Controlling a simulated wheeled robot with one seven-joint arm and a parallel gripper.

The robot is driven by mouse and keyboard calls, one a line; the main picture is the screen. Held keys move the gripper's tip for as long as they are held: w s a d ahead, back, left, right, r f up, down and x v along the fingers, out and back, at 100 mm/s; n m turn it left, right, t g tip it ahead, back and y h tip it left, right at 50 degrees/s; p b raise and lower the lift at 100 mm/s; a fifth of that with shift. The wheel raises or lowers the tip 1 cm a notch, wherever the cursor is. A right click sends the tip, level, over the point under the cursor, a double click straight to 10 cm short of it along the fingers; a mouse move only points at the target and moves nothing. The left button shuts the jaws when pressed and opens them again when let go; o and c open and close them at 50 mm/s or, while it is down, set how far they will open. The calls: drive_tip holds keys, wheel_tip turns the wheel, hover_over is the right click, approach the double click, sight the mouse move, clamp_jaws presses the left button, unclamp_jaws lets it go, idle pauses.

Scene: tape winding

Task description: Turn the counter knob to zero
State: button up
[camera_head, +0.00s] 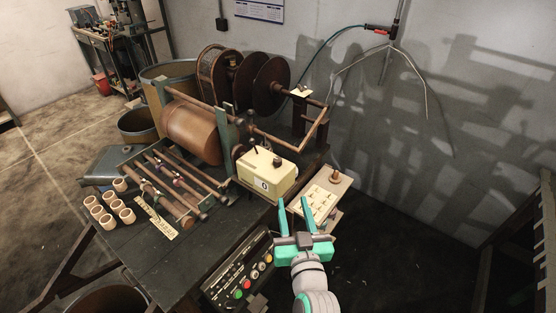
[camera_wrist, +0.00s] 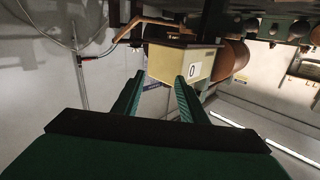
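The counter is a cream box (camera_head: 282,180) at the right end of the winding machine. A white label on its front reads what looks like "0" (camera_head: 261,184). A small dark knob (camera_head: 277,162) and a dark lever (camera_head: 254,148) stand on its top; I cannot tell which is the counter knob. In the wrist view, upside down, the box (camera_wrist: 165,62) shows beyond my fingertips with the "0" label (camera_wrist: 193,68). My gripper (camera_head: 294,202) is open and empty, in front and right of the box, apart from it. It also shows in the wrist view (camera_wrist: 159,78).
A tilted cream switch panel (camera_head: 322,202) stands close beside my fingers. A button console (camera_head: 240,275) is at the table's front edge. Rods, a copper drum (camera_head: 192,132) and cream cups (camera_head: 107,216) occupy the left of the dark table (camera_head: 165,262). Floor to the right is clear.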

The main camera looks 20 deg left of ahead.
drive_tip(key=n+y, duration=0.2)
approach(279, 163)
drive_tip(key=shift+g, duration=0.3)
drive_tip(key=x, duration=1.1)
drive_tip(key=shift+w+r, duration=0.15)
clamp_jaws()
